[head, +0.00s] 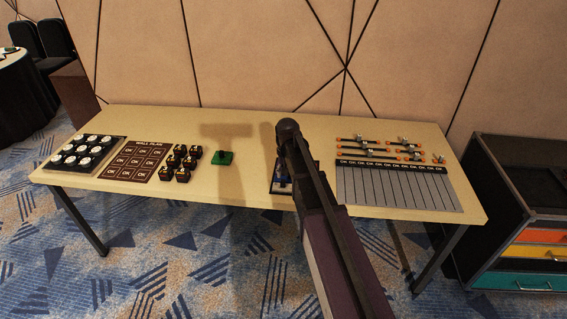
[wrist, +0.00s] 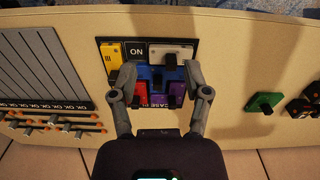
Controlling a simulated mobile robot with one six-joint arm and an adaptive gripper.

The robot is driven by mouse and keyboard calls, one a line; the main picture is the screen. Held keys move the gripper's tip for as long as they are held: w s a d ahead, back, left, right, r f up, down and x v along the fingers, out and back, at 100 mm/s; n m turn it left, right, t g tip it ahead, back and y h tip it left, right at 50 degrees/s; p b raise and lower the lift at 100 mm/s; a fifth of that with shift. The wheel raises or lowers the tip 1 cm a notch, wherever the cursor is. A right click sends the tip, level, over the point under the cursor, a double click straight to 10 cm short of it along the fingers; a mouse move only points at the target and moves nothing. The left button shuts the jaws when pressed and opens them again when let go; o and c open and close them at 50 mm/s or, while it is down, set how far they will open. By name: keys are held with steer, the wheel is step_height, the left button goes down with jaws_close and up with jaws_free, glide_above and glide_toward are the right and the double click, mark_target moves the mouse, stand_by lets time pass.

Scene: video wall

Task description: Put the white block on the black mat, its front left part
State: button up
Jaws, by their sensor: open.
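The white block (wrist: 170,54), with a dark knob on it, is on the black mat (wrist: 136,62), at the mat's top right in the wrist view, which is its front left. It looks level, but I cannot tell for certain. My gripper (wrist: 160,72) is open, its two fingertips apart just behind the white block, over the mat's middle. Blue (wrist: 155,77), purple (wrist: 174,92) and yellow (wrist: 111,55) blocks are also on the mat. In the head view my arm hides most of the mat and my gripper.
A green block (head: 222,158) lies alone left of the mat. Farther left are several dark blocks (head: 182,176), a brown wall-plan board (head: 133,159) and a tray of round pieces (head: 88,152). A grey slotted panel (head: 395,188) with sliders is at the right. Table around the green block is clear.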

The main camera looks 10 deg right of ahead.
steer(key=s+n, duration=0.2)
steer(key=s, duration=1.9)
steer(key=shift+s+n, duration=0.2)
steer(key=shift+n, duration=0.1)
steer(key=shift+a, duration=0.1)
steer(key=shift+r+p, duration=0.5)
